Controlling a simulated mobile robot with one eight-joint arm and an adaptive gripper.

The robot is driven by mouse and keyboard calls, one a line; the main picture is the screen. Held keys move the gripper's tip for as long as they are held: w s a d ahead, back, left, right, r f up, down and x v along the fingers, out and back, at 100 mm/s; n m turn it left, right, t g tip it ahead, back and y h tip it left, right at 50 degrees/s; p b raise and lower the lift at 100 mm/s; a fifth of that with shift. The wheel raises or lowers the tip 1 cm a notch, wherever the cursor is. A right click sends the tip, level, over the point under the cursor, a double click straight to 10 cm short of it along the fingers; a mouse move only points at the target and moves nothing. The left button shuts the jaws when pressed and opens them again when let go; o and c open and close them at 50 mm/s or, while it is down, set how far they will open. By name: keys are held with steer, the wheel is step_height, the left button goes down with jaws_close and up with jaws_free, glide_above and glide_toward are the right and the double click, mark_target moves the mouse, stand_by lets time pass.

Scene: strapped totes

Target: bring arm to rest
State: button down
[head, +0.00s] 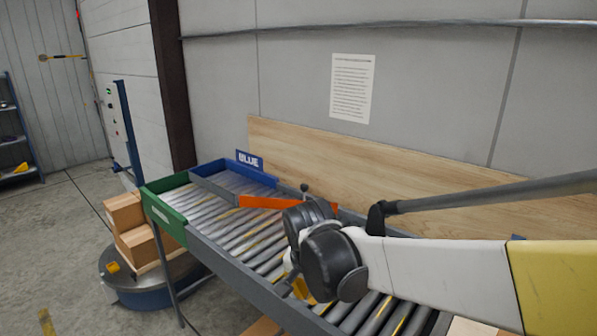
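My arm reaches in from the right in the head view, over a roller conveyor (220,215). Its dark wrist joints are above the rollers near the middle of the picture. My gripper is mostly hidden behind the wrist, so I cannot see its fingertips or whether it holds anything. A small yellow-orange part shows just below the wrist; I cannot tell what it belongs to.
A wooden board (340,165) stands behind. Cardboard boxes (137,247) sit on a round blue base (150,290) at left. The left floor is partly clear.

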steer(key=s+d+r+n+t, duration=0.2)
steer(key=s+d, duration=0.6)
steer(key=s+d+r+n+t, duration=0.1)
steer(key=s+d+r+n, duration=0.1)
steer(key=s+d, duration=0.7)
steer(key=shift+r+n+t, duration=0.15)
steer(key=shift+n+t, duration=0.25)
steer(key=shift+s, duration=0.1)
stand_by(0.7)
